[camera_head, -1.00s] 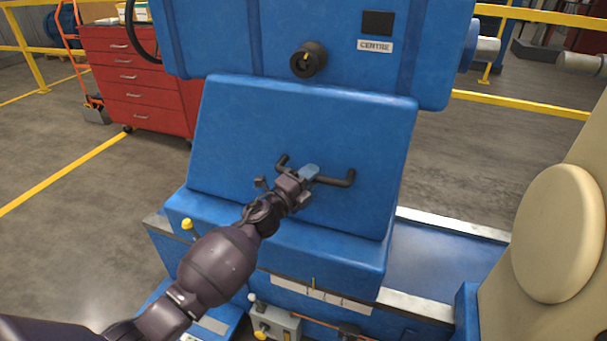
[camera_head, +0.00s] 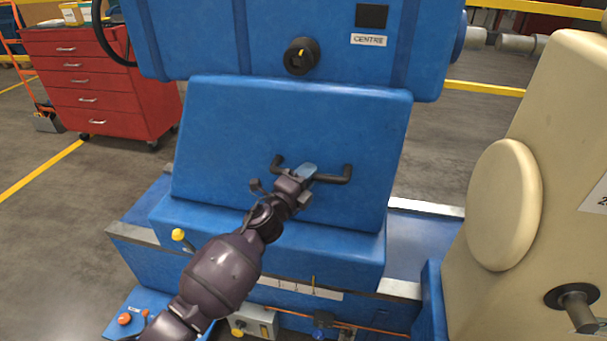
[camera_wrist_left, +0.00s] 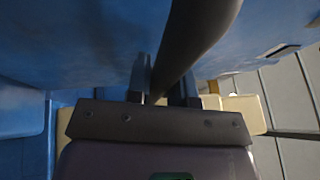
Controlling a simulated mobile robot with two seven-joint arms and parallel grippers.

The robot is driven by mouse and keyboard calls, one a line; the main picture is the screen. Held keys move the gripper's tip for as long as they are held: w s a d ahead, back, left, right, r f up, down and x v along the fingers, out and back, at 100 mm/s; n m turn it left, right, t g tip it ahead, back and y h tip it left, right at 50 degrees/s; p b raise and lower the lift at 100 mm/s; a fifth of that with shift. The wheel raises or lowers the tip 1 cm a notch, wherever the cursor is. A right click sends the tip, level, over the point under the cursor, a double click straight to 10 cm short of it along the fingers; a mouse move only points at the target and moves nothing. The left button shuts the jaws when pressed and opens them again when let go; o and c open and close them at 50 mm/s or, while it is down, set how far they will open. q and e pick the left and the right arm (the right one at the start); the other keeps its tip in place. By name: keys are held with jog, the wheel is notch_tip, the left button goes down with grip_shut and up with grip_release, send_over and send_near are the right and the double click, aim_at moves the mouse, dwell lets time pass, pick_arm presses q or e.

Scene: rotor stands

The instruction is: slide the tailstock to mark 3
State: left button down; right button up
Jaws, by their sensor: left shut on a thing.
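The tailstock (camera_head: 285,130) is a large blue block on the machine bed, with a sloping front panel and a dark bar handle (camera_head: 335,175) on it. My left gripper (camera_head: 301,178) is shut on the handle; in the left wrist view the dark bar (camera_wrist_left: 197,40) runs between the fingers (camera_wrist_left: 163,88). My right gripper is not in view.
A beige housing (camera_head: 560,120) with a round boss stands right of the tailstock, with a gap of bare bed (camera_head: 405,240) between. A yellow-knobbed lever (camera_head: 178,234) sticks up at the left. A grey control box (camera_head: 255,322) is below. A red drawer cabinet (camera_head: 95,85) stands back left.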

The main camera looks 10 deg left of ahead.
pick_arm(q)
jog(key=shift+d, duration=0.3)
jog(key=c, duration=1)
grip_release()
jog(key=shift+d, duration=0.15)
jog(key=shift+a, duration=0.2)
jog(key=shift+s+a+f, duration=0.1)
jog(key=shift+s+a, duration=0.15)
jog(key=shift+s, duration=0.2)
jog(key=v, duration=0.9)
jog(key=shift+s+a, duration=0.1)
jog(key=shift+s, duration=0.3)
